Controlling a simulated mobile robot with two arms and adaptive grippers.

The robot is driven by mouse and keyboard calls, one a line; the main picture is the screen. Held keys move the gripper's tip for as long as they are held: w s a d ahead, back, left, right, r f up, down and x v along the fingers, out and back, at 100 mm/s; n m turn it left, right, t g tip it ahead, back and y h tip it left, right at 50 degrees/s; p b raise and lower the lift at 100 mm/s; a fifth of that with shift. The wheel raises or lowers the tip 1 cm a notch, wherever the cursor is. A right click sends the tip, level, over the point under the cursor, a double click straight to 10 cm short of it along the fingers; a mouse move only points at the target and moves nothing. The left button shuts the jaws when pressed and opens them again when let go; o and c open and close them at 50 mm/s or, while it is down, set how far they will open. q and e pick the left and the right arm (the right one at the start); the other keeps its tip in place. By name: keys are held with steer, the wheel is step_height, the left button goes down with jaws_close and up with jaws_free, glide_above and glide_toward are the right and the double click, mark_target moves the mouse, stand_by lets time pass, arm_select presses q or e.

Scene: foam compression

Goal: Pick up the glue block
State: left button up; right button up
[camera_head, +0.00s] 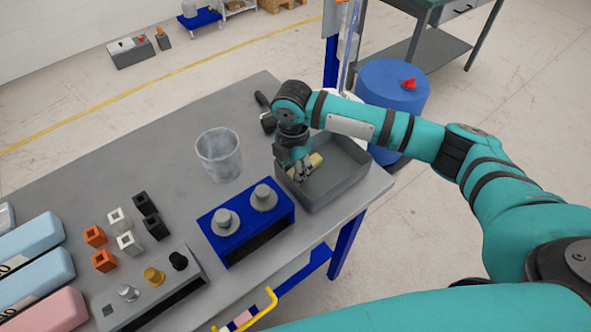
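A small tan block, which looks like the glue block (317,161), shows inside the grey tray (341,187) at the right end of the table. My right gripper (302,172) points down into the left part of this tray. Its fingers are right beside the tan block in the picture and cover part of it. I cannot tell whether they touch it or are closed on it. My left gripper is not in view.
A translucent cup (219,155) and a blue stand with grey knobs (246,217) are left of the tray. A grey fixture (150,290), small orange, white and black blocks, and light blue boxes (38,270) lie further left. A blue drum (394,93) stands behind the table.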

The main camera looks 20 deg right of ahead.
steer(key=shift+f, duration=0.15)
steer(key=c, duration=0.6)
